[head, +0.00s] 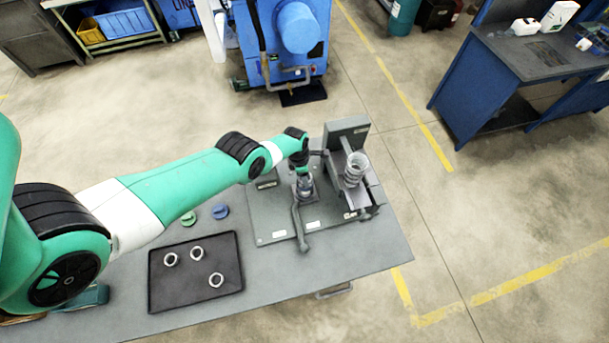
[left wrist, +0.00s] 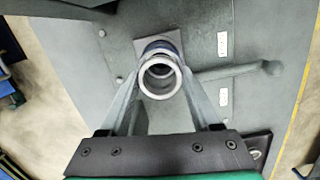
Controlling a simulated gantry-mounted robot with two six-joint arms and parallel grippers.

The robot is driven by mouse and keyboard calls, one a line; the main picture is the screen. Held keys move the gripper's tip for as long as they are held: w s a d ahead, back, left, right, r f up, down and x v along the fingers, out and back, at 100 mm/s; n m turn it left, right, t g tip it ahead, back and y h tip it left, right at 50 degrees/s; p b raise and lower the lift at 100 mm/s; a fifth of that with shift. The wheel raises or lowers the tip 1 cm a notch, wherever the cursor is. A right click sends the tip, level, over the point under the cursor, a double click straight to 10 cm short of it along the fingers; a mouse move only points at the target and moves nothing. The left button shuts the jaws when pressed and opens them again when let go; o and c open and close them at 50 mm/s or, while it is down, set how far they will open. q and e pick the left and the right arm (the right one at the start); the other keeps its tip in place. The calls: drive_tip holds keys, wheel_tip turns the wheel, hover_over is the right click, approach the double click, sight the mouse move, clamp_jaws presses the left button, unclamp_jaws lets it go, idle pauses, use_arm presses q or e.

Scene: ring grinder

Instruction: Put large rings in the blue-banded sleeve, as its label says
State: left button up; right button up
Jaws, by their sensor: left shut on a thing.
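My left gripper (head: 303,172) is over the plate fixture on the bench. In the left wrist view the gripper (left wrist: 160,82) is shut on a silver ring (left wrist: 160,92), held between its two fingertips. The blue-banded sleeve (left wrist: 158,47) shows just behind the ring, on a small square base. The ring overlaps the sleeve's mouth in this view; I cannot tell whether it touches or has entered. In the head view the sleeve (head: 304,187) is partly covered by my gripper. Three loose rings lie on the black tray (head: 160,299); one is this ring (head: 216,280). My right gripper is not in view.
A stack of rings (head: 355,167) stands upright on the grey machine (head: 345,135) right of the sleeve. A grey lever (head: 300,225) lies in front of the sleeve. A green cap (head: 188,218) and a blue cap (head: 220,211) lie behind the tray. The bench front right is clear.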

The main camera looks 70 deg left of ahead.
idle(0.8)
use_arm(q)
drive_tip(key=o, duration=1.5)
drive_tip(key=shift+o, duration=0.3)
wheel_tip(320, 180, up, 7)
drive_tip(key=p, duration=0.7)
